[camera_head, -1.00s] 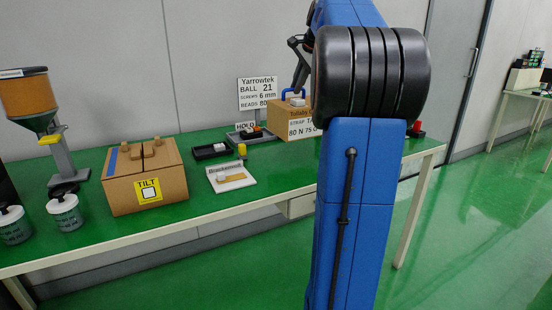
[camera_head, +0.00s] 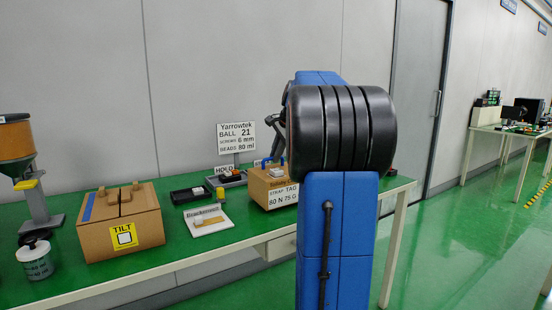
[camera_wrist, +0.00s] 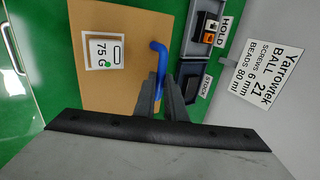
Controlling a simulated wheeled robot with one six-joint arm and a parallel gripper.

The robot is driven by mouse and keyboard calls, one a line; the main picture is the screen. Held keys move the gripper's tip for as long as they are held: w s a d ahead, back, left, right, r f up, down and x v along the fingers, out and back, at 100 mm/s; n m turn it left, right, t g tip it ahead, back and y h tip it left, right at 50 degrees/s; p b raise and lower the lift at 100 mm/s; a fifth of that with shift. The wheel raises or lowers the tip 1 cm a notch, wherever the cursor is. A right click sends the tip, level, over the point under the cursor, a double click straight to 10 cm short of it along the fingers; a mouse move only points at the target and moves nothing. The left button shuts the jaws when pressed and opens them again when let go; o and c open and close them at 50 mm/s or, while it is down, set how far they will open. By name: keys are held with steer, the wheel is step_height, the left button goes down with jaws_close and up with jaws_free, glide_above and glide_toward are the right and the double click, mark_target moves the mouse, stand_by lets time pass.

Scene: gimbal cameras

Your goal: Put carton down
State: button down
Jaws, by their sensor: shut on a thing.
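A brown carton (camera_head: 256,187) with a printed strap tag is at the table's right part in the head view, partly hidden by my arm. In the wrist view the carton (camera_wrist: 112,85) shows its top with a white "75 G" label and a blue handle (camera_wrist: 157,60). My gripper (camera_wrist: 172,90) is shut on the blue handle at the carton's edge. In the head view my arm hides most of the gripper. The carton looks low over or on the green table (camera_head: 190,255); contact underneath cannot be seen.
A larger carton marked TILT (camera_head: 108,230) stands left, beside a hopper stand (camera_head: 35,200) and a jar (camera_head: 35,262). A white sheet (camera_head: 212,226), a small black tray (camera_head: 183,195) and a "Yarrowtek" sign (camera_head: 236,137) are near the held carton.

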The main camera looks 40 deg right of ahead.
steer(key=shift+f, duration=0.5)
steer(key=c, duration=1.8)
jaws_free()
steer(key=v, duration=1.2)
